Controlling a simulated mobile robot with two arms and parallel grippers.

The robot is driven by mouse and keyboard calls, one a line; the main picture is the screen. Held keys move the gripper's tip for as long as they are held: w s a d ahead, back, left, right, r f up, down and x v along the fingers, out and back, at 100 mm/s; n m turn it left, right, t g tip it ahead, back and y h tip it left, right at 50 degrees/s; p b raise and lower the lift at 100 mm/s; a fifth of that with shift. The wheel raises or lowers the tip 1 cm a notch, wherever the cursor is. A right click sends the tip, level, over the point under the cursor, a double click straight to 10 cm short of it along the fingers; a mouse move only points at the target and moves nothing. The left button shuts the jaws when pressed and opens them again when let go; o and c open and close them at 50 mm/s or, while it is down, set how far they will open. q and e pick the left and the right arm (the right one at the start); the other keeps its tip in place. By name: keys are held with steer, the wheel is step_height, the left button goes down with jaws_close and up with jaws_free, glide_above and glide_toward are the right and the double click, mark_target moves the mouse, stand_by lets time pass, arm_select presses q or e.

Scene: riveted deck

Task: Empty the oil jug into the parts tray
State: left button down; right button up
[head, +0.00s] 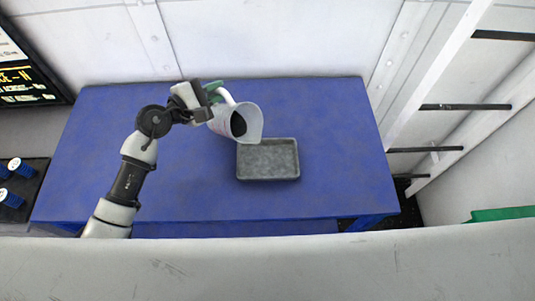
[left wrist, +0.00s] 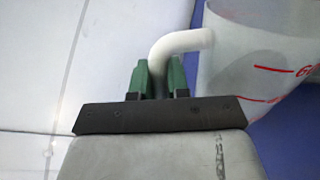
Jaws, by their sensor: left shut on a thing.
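The oil jug (head: 249,124) is a pale, translucent jug with a white handle, held above the blue table and tilted with its mouth toward the right and the camera. Something dark shows inside its mouth. My left gripper (head: 216,92) is shut on the jug's handle. In the left wrist view the green fingertips (left wrist: 160,78) close around the white handle, and red marks show on the jug's wall (left wrist: 262,65). The parts tray (head: 268,178) is a grey, shallow rectangular tray on the table, just below and right of the jug's mouth. No liquid stream is visible. My right gripper is not in view.
The blue table (head: 335,150) is otherwise clear, with free room right of the tray. A white wall stands behind it. A ladder-like frame (head: 440,106) stands at the right, and a dark panel with blue knobs (head: 18,190) is at the left.

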mark_target(222, 95)
arm_select(q)
steer(key=shift+s+d+r+m+p, duration=0.5)
steer(key=shift+r+m+p, duration=0.25)
steer(key=shift+p, duration=0.4)
steer(key=shift+s+d+f+m+y+p, duration=0.15)
steer(key=shift+s+d+m+y+p, duration=0.2)
steer(key=shift+s+d+m, duration=0.25)
stand_by(0.8)
steer(key=shift+s+d+r+m+t+y+p, duration=0.15)
steer(key=shift+s+d+r+m+p, duration=0.2)
steer(key=shift+s+d+p, duration=0.2)
steer(key=shift+s+d+r+m+t+p, duration=0.1)
steer(key=shift+s+d+r+m+p, duration=0.1)
steer(key=shift+s+d+m+p, duration=0.3)
steer(key=shift+s+d+r+m+t+y+p, duration=0.1)
steer(key=shift+s+d+r+m+t+p, duration=0.1)
steer(key=shift+s+d+r+p, duration=0.3)
stand_by(1.5)
steer(key=shift+w+d+f, duration=0.1)
steer(key=shift+f, duration=0.1)
